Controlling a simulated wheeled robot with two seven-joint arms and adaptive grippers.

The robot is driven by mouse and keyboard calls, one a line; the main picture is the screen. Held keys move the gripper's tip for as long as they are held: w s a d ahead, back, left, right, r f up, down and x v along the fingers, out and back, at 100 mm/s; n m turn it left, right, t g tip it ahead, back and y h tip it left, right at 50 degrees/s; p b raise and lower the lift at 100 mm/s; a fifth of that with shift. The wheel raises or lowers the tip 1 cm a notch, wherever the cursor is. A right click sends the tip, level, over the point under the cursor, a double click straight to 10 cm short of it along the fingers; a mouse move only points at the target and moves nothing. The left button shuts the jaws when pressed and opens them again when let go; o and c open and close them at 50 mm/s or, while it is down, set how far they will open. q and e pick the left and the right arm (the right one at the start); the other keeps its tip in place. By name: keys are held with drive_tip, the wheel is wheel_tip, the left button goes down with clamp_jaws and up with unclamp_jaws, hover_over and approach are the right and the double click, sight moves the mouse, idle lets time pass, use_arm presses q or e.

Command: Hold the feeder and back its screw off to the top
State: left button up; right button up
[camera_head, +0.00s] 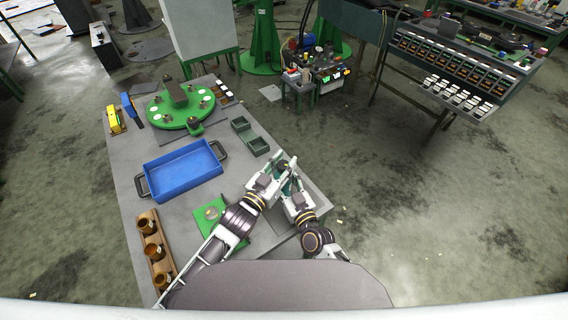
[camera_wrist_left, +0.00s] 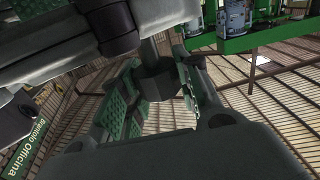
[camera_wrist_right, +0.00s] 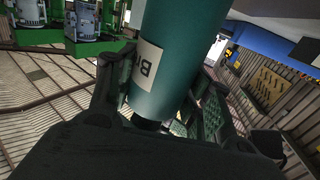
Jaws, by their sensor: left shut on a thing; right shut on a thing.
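The feeder is a teal cylinder with a pale label, and it fills the upper middle of the right wrist view (camera_wrist_right: 180,60). Only a small teal part of it shows between my grippers in the head view. My right gripper (camera_wrist_right: 155,105) is shut on this body. My left gripper (camera_wrist_left: 150,90) is shut on a dark block-like part at the end of a grey rod, which looks like the feeder's screw (camera_wrist_left: 150,52). In the head view my left gripper (camera_head: 282,172) meets the right one over the table's right edge. The grippers hide most of the feeder and the screw's height.
A blue tray (camera_head: 150,182) stands on the grey table (camera_head: 240,190), with small green bins (camera_head: 258,146) to its right. A green round fixture (camera_head: 160,112) is at the back. A wooden rack with brown cups (camera_head: 141,222) is at the front left.

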use_arm(q)
drive_tip(key=shift+d+r+n+t+y, duration=0.15)
drive_tip(key=shift+r+n+t+y, duration=0.2)
drive_tip(key=shift+n+t+y, duration=0.25)
drive_tip(key=shift+f+y, duration=0.1)
drive_tip(key=shift+y, duration=0.3)
drive_tip(key=o, duration=0.9)
drive_tip(key=shift+o, duration=0.7)
drive_tip(key=shift+a+f, duration=0.1)
drive_tip(key=shift+a, duration=0.1)
drive_tip(key=shift+f, duration=0.1)
drive_tip(key=shift+s+a, duration=0.15)
drive_tip(key=shift+s, duration=0.1)
drive_tip(key=v, duration=1.1)
drive_tip(key=shift+s, duration=0.25)
drive_tip(key=shift+a, duration=0.15)
